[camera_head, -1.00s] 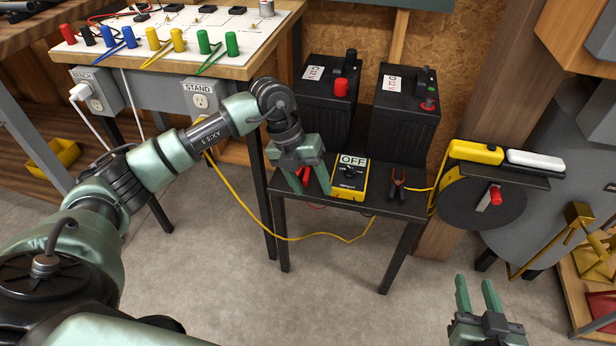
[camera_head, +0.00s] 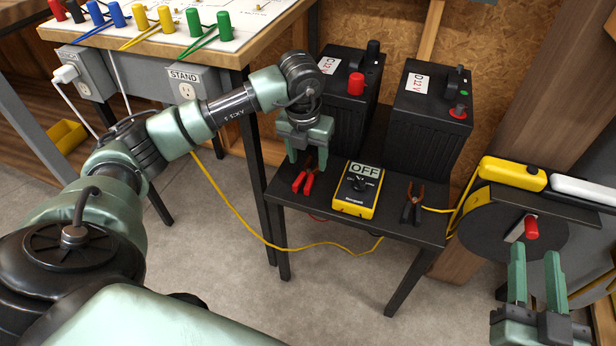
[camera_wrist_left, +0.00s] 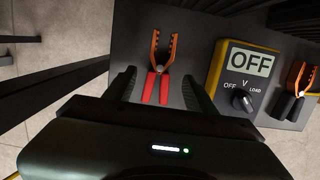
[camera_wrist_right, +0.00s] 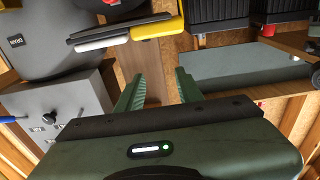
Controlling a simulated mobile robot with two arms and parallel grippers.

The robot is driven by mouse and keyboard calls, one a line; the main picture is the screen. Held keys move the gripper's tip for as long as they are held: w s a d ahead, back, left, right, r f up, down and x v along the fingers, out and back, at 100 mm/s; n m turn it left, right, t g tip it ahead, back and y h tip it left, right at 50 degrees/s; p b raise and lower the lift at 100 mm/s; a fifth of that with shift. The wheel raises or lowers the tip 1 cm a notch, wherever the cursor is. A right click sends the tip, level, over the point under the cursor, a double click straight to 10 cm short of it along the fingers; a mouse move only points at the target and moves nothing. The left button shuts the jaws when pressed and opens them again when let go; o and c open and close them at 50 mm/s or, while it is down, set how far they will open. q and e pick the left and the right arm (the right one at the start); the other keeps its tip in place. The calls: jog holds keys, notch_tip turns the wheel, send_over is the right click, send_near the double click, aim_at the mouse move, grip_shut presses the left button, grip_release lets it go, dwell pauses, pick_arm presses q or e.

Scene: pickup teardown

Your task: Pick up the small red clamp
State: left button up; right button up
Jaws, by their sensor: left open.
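The small red clamp (camera_head: 305,181) lies on the left part of the small black table (camera_head: 290,206). It has red handles and copper-coloured jaws. In the left wrist view the clamp (camera_wrist_left: 158,72) lies with its red handles between my open fingers and its jaws pointing away. My left gripper (camera_head: 307,163) is open above the clamp, and the head view shows its fingers partly in front of the clamp's jaws. I cannot tell whether they touch it. My right gripper (camera_head: 537,270) is open and empty at the lower right, away from the table.
A yellow meter marked OFF (camera_head: 358,190) stands right of the clamp. A black-handled clamp (camera_head: 412,204) lies further right. Two black batteries (camera_head: 428,120) stand behind. A yellow cable (camera_head: 262,238) hangs below the table. A cord reel (camera_head: 490,215) is at the right.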

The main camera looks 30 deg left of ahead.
aim_at(309, 171)
pick_arm(q)
jog(key=f, duration=0.1)
jog(key=f+b, duration=0.1)
jog(key=f, duration=0.2)
jog(key=shift+w+a, duration=0.1)
jog(key=shift+w, duration=0.15)
jog(key=shift+w+f, duration=0.1)
jog(key=shift+f, duration=0.1)
grip_shut()
pick_arm(e)
notch_tip(309, 171, up, 7)
jog(key=s+t+y, duration=0.1)
jog(key=t, duration=0.3)
jog(key=shift+s+a+y, duration=0.3)
jog(key=shift+s, duration=0.1)
